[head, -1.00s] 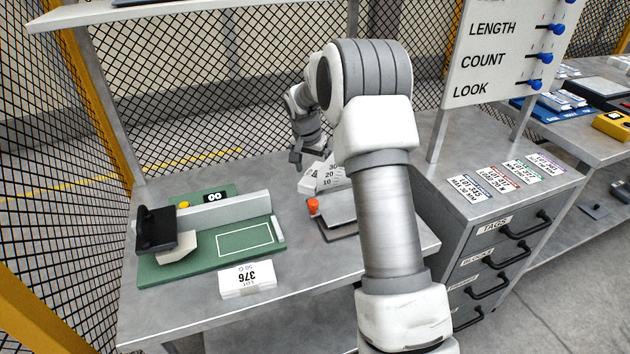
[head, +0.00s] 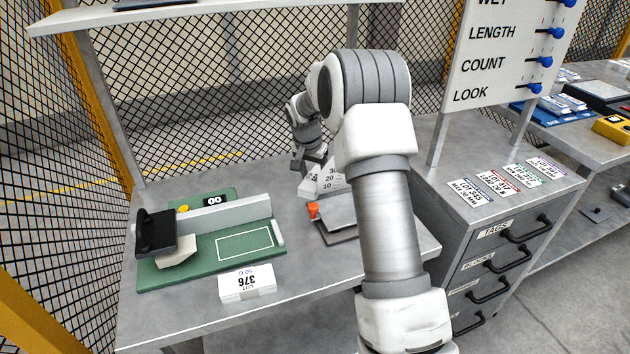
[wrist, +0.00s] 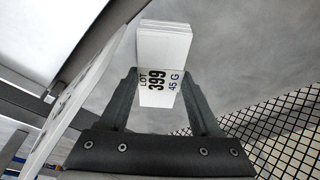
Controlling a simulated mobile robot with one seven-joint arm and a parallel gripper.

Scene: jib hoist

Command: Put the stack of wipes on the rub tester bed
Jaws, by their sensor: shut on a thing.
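The rub tester (head: 165,275) has a green base on the bench at left, with a white-outlined bed (head: 245,243) that is bare. A white stack of wipes marked LOT 376 (head: 247,284) lies on the bench at the tester's front edge. My gripper (wrist: 158,88) is shut on another white stack, marked LOT 399, 45 G (wrist: 160,50), in the wrist view. In the head view my gripper (head: 308,163) is low over the back of the bench, right of the tester. The stack it holds cannot be made out there.
A dark block on a pale foot (head: 157,232) stands at the tester's left end. A grey device with an orange knob (head: 313,211) and a numbered white scale (head: 328,180) stand right of the tester. A drawer cabinet (head: 490,240) is at right. Mesh fencing is behind.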

